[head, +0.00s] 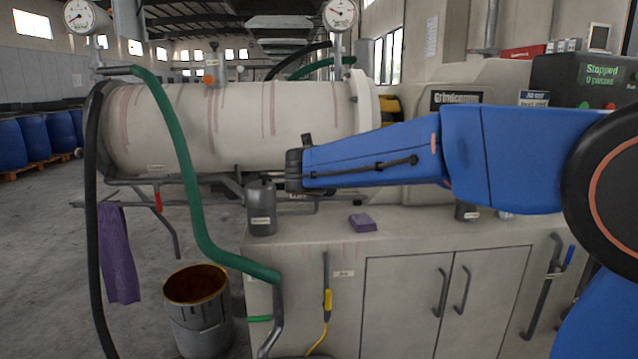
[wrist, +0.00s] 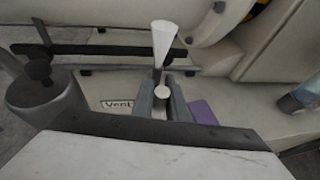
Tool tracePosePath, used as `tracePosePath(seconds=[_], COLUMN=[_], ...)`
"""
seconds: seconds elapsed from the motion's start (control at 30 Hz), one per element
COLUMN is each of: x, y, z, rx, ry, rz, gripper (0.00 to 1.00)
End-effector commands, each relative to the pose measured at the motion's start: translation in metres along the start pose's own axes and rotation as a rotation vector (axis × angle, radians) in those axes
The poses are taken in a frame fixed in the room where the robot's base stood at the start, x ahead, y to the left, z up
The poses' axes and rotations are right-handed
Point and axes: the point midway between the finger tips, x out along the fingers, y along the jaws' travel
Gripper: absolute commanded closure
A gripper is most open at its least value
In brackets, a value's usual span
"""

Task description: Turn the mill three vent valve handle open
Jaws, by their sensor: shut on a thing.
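In the wrist view a white tapered handle (wrist: 163,38) stands up just beyond my gripper (wrist: 161,84), wide end up. A "Vent" label (wrist: 117,104) lies on the surface to its left. My gripper's two grey fingers are shut on the lower part of the vent handle, where a round white end shows between them. The rest of the valve is hidden by the fingers. In the head view my arm comes in from the right; its wrist hides the fingers and handle. The white mill drum (head: 235,125) lies behind my wrist.
A dark grey canister (head: 261,207) stands close left of my wrist on the bench (head: 310,240). A screen (head: 600,75) reads "Stopped".

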Motion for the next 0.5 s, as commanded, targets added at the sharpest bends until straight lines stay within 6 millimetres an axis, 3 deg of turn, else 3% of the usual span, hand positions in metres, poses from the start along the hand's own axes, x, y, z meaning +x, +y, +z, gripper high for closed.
tracePosePath(seconds=[0.03,0.1,0.5], x=[0.0004,0.0004,-0.0061], y=[0.0005,0.0005,0.0006], z=[-0.0019,-0.0017,-0.0002], rx=[-0.002,-0.002,0.0], ry=[0.003,0.002,0.0], rz=[0.0,0.001,0.002], gripper=[0.82,0.68,0.68])
